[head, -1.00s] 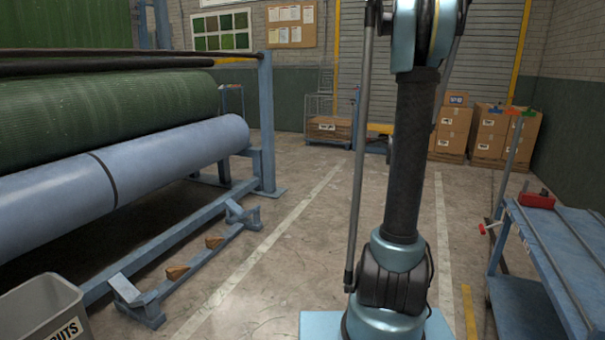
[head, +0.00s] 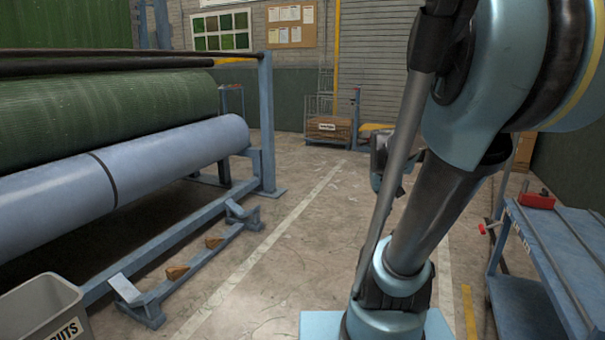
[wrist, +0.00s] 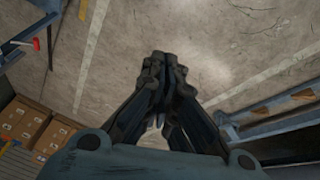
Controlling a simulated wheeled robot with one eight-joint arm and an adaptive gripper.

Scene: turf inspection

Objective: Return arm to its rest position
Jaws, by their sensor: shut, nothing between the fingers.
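My gripper (wrist: 164,72) shows in the wrist view with its dark fingers together and nothing between them. It is over bare concrete floor (wrist: 200,45) and touches nothing that I can see. In the head view my arm (head: 425,215) stands on its light blue base, leaning up and to the right, with a large blue joint at the upper right. A grey part of my arm's far end shows behind the link; I cannot make out the fingers there.
A green turf roll (head: 110,105) and a grey-blue roller (head: 150,160) on a frame stand left. A grey bin (head: 40,305) is at the lower left. A blue cart (head: 555,250) with a red item (head: 537,200) stands right. Cardboard boxes (wrist: 22,118) show in the wrist view. Floor between is clear.

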